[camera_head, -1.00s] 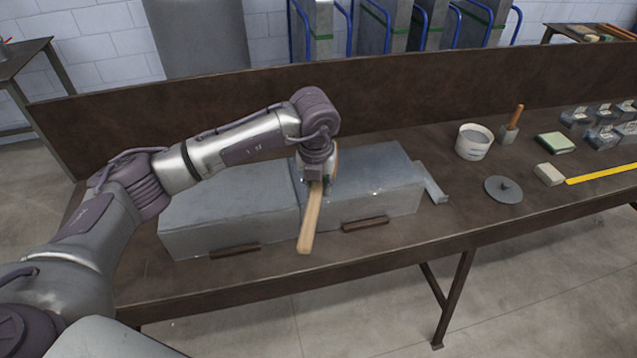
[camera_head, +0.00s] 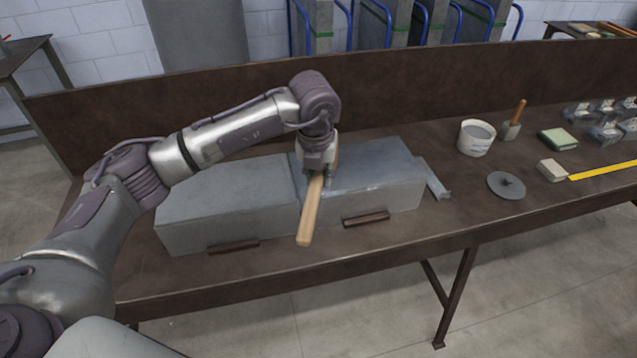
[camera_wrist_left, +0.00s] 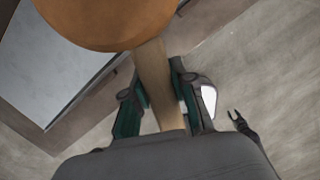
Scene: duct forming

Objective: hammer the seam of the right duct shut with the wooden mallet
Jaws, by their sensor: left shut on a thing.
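The right duct (camera_head: 380,181) is a grey metal box lying on the brown bench, end to end with the left duct (camera_head: 227,205). My left gripper (camera_head: 317,178) is shut on the wooden mallet (camera_head: 309,215) above the left end of the right duct, near where the two ducts meet. The mallet's handle points toward the bench's front edge. In the left wrist view, the round orange-brown mallet head (camera_wrist_left: 105,20) and the handle (camera_wrist_left: 155,80) show between the fingers (camera_wrist_left: 158,105). The gripper hides most of the head in the head view, so contact with the duct cannot be told.
Dark bars (camera_head: 366,218) lie against the ducts' front. A bent metal strip (camera_head: 434,180) lies right of the right duct. Farther right are a white bucket (camera_head: 475,138), a grey disc (camera_head: 506,186), a block and a yellow ruler (camera_head: 604,170). A raised back panel (camera_head: 420,95) runs behind.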

